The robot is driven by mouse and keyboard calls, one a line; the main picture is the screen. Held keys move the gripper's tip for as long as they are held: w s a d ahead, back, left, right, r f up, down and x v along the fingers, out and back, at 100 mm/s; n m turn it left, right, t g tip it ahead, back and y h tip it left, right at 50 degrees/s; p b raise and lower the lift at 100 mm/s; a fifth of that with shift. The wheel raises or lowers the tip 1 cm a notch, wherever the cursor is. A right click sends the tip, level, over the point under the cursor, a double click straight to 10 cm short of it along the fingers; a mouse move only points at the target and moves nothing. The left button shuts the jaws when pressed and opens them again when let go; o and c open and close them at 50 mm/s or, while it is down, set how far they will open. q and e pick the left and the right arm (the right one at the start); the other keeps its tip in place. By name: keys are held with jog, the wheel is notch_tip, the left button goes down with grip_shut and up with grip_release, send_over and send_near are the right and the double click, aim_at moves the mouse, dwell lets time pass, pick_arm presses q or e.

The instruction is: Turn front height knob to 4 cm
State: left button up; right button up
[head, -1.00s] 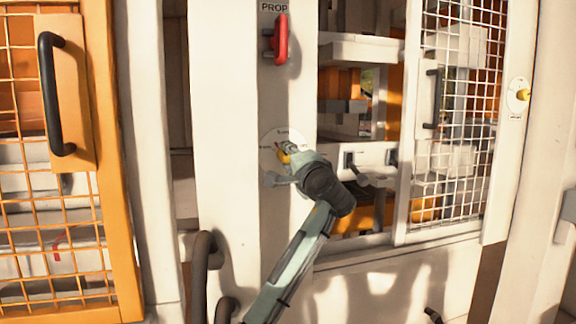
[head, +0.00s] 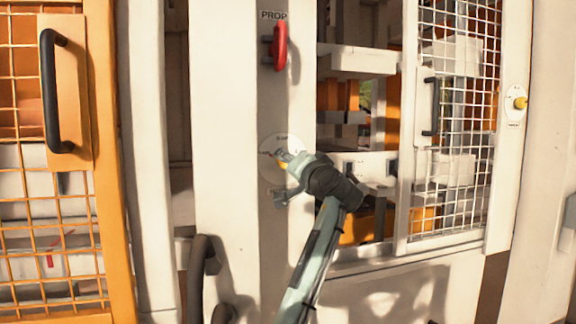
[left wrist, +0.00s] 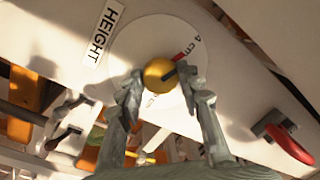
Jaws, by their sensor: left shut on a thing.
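The front height knob is a round yellow knob (left wrist: 158,74) at the middle of a white dial (left wrist: 135,48) in the left wrist view. A red mark beside the knob points toward the "4 cm" print at the upper right; another "cm" print below is partly hidden. In the head view the dial (head: 268,150) is on a white post, partly covered by my gripper. My left gripper (left wrist: 160,84) is shut on the knob, one finger on each side; it also shows in the head view (head: 282,176). My right gripper is not in view.
A "HEIGHT" label (left wrist: 105,33) is next to the dial. A red prop handle (head: 280,45) is above it on the post. An orange mesh door (head: 125,230) with a black handle is at left, a white mesh door (head: 400,215) at right. Another yellow knob (head: 520,103) is far right.

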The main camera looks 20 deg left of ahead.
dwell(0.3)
pick_arm(q)
jog(key=o, duration=1.2)
jog(key=shift+c, duration=0.2)
jog(key=v, duration=1.2)
jog(key=shift+f, duration=0.1)
jog(key=shift+s, duration=0.1)
